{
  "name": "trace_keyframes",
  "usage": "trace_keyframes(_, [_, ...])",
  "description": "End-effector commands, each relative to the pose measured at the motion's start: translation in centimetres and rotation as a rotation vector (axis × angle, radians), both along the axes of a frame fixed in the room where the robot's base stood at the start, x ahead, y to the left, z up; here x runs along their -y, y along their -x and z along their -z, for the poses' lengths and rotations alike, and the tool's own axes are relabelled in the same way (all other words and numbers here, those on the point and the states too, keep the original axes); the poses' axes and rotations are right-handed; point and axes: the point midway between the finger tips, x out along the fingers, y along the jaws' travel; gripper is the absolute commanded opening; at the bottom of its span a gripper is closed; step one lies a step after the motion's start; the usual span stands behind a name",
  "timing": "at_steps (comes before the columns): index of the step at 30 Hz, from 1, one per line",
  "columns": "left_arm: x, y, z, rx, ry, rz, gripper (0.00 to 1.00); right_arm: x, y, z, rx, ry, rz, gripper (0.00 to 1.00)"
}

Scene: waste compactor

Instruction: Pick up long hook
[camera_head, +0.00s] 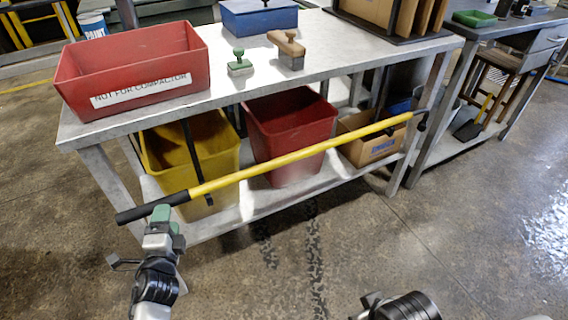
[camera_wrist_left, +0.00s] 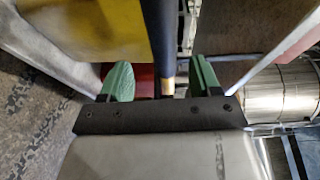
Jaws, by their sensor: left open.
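The long hook (camera_head: 300,153) is a yellow pole with a black grip at its left end and a dark hook at its right end. It runs at a slant along the front of the metal workbench. My left gripper (camera_head: 163,214), with green fingertips, is at the black grip. In the left wrist view, the dark grip (camera_wrist_left: 157,40) lies between the two open green fingers (camera_wrist_left: 162,82), with a gap on each side. Only part of my right arm shows at the bottom of the head view; its gripper is not visible.
On the bench (camera_head: 203,108) stand a red bin (camera_head: 130,65) labelled "NOT FOR COMPACTOR", stamps (camera_head: 240,68) and a blue box (camera_head: 259,18). Below are a yellow bin (camera_head: 222,150), a red bin (camera_head: 290,120) and a cardboard box (camera_head: 370,148). The floor in front is clear.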

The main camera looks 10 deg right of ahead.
Motion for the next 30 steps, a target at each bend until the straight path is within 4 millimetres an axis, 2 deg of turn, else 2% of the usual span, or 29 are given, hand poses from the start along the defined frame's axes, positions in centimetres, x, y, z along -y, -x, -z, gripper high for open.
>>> trace_keyframes(5, [0.0, -1.5, -0.2, 0.001, -0.001, 0.0, 0.63, 0.0, 0.0, 0.2, 0.0, 0.0, 0.0, 0.46])
trace_keyframes(12, [0.1, -4.9, -0.4, -0.001, 0.001, 0.0, 0.63, 0.0, 0.0, 0.7, 0.0, 0.0, 0.0, 0.46])
trace_keyframes(15, [0.1, -5.6, -0.4, -0.002, 0.002, 0.0, 0.63, 0.0, 0.0, 0.7, 0.0, 0.0, 0.0, 0.46])
trace_keyframes(22, [0.1, -5.6, -0.5, -0.002, 0.002, 0.0, 0.63, 0.0, 0.0, 0.7, 0.0, 0.0, 0.0, 0.46])
trace_keyframes(30, [0.1, -5.6, -0.5, -0.002, 0.002, 0.0, 0.22, 0.0, 0.0, 0.7, 0.0, 0.0, -0.001, 0.46])
